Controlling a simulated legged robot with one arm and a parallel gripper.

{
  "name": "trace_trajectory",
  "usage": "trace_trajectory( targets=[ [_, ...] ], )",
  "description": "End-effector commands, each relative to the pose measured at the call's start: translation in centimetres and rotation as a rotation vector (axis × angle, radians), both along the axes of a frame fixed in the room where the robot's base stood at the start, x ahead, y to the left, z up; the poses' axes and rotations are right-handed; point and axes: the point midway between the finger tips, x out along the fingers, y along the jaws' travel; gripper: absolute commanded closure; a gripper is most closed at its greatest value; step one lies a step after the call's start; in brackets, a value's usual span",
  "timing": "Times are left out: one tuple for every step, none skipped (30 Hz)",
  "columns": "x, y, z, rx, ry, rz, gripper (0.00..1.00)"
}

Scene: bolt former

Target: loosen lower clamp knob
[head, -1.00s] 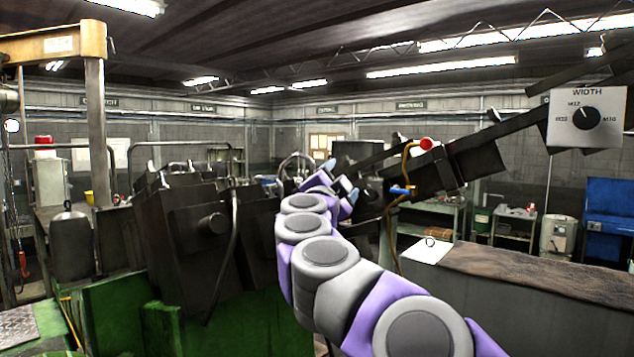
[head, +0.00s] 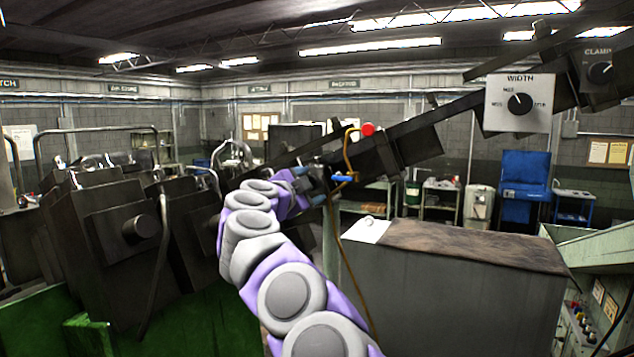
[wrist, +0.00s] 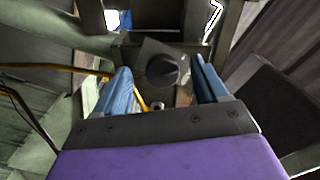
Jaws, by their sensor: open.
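A dark round knob (wrist: 162,70) sits on a grey plate in the wrist view, between and beyond my fingertips. Its pointer or label cannot be read, and I cannot tell whether it is the lower clamp knob. My gripper (wrist: 161,78) has two blue fingers spread apart, one on each side of the knob in the picture, with nothing held. In the head view my gripper (head: 316,186) is small, close to the sloping dark rail (head: 410,148).
A WIDTH dial (head: 519,103) is on the rail. A red button (head: 367,129) is above. A large grey box (head: 450,290) stands to the right, with dark machine housings (head: 120,230) to the left.

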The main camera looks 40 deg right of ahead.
Motion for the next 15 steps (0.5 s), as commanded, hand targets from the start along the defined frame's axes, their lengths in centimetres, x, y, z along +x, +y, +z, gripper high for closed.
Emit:
trace_trajectory(
  targets=[
    [0.2,-0.3,0.1,0.000,0.001,0.000,0.28],
    [0.3,-0.5,0.0,-0.002,0.002,0.001,0.28],
    [0.5,-0.7,0.0,-0.002,0.002,0.001,0.28],
    [0.5,-0.9,0.0,-0.002,0.002,0.000,0.28],
    [0.6,-1.1,0.0,-0.002,0.003,-0.001,0.28],
    [0.6,-1.1,0.1,-0.012,0.024,0.000,0.28],
    [0.6,-1.1,0.1,-0.022,0.048,0.001,0.28],
    [0.6,-1.0,0.1,-0.031,0.068,0.002,0.28],
    [0.6,-1.1,0.2,-0.042,0.096,0.002,0.28],
    [0.5,-1.1,0.2,-0.051,0.116,0.002,0.28],
    [0.5,-1.2,0.2,-0.060,0.140,0.001,0.28],
    [0.5,-1.3,0.2,-0.072,0.170,0.001,0.28],
    [0.5,-1.3,0.2,-0.081,0.194,0.001,0.28],
    [0.5,-1.3,0.2,-0.090,0.217,0.002,0.28],
    [0.5,-1.3,0.2,-0.106,0.252,0.002,0.28]
  ],
)
